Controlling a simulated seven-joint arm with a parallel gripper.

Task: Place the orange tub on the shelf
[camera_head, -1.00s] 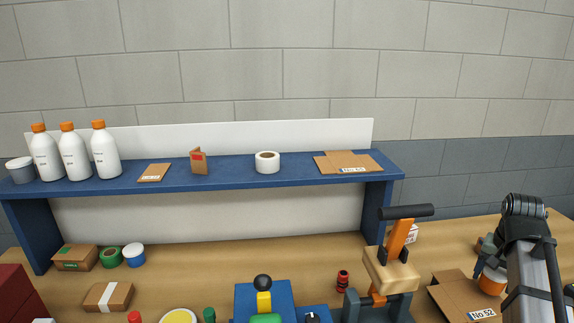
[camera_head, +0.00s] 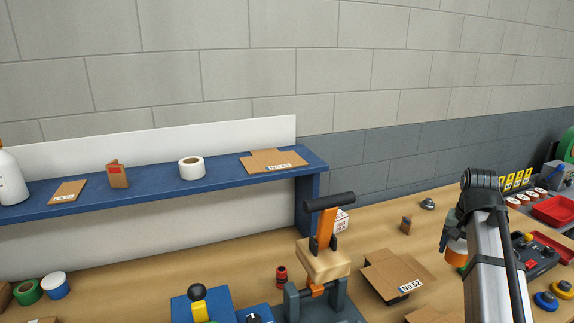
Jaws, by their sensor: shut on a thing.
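The orange tub (camera_head: 456,257) hangs upright at the end of my arm, at the right of the head view. It has a pale upper part and is partly hidden by my arm. My gripper (camera_head: 459,237) is shut on it; the fingers are dark and hard to make out. The tub appears above the bench, right of the flattened cardboard marked No 52. The blue shelf (camera_head: 227,177) stands at the left, against a white back panel. It carries a white bottle (camera_head: 10,180), two small cardboard pieces, a white tape roll (camera_head: 191,168) and flattened cardboard (camera_head: 272,160).
A press with an orange lever (camera_head: 326,228) stands before the shelf's right end. Flattened cardboard (camera_head: 385,268) lies beside it. Red trays (camera_head: 553,208), tape rolls and a control box crowd the right. Bare shelf top shows between the tape roll and cardboard.

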